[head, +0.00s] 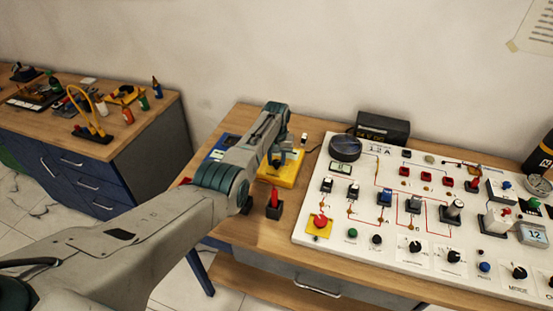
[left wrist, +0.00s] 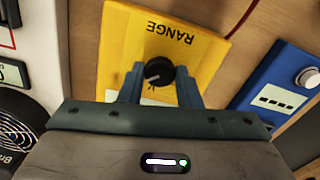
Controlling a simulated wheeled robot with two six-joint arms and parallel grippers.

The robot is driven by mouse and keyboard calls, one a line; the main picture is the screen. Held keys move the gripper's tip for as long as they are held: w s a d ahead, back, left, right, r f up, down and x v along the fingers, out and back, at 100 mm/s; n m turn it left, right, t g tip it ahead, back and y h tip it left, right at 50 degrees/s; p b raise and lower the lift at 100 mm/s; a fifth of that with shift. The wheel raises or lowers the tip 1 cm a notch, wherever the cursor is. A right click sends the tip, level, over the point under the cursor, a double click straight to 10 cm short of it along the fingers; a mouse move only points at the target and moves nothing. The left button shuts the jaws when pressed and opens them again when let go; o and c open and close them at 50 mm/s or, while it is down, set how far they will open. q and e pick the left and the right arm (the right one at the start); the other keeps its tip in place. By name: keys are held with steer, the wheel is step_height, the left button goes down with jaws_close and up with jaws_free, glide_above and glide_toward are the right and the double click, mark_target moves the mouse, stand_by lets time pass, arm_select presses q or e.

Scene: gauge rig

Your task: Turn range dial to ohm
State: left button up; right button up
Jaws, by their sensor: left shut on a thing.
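The range dial (left wrist: 156,73) is a round black knob with a pale pointer line. It sits on a yellow plate (left wrist: 130,25) lettered RANGE, which reads upside down in the left wrist view. My left gripper (left wrist: 160,82) is shut on the dial, one finger on each side. The pointer slants to the lower left in that view. I cannot make out an ohm mark. In the head view the yellow plate (head: 290,178) lies on the wooden bench, and my left gripper (head: 277,150) is over it, hiding the dial. My right gripper is not in view.
A white panel (head: 335,246) with switches and knobs lies right of the plate. A red-topped switch (head: 274,200) stands in front. A blue box (left wrist: 278,92) lies beside the plate. A dark display box (head: 383,128) stands behind the panel. A second bench (head: 150,118) is at left.

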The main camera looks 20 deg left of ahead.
mark_target(276, 162)
arm_select(q)
steer(key=shift+w, duration=0.1)
stand_by(0.3)
steer(key=o, duration=1)
steer(key=shift+c, duration=0.2)
steer(key=shift+r, duration=0.1)
steer(key=shift+r, duration=0.6)
step_height(276, 162, up, 10)
steer(key=b, duration=0.2)
steer(key=shift+f, duration=0.2)
steer(key=shift+f, duration=0.1)
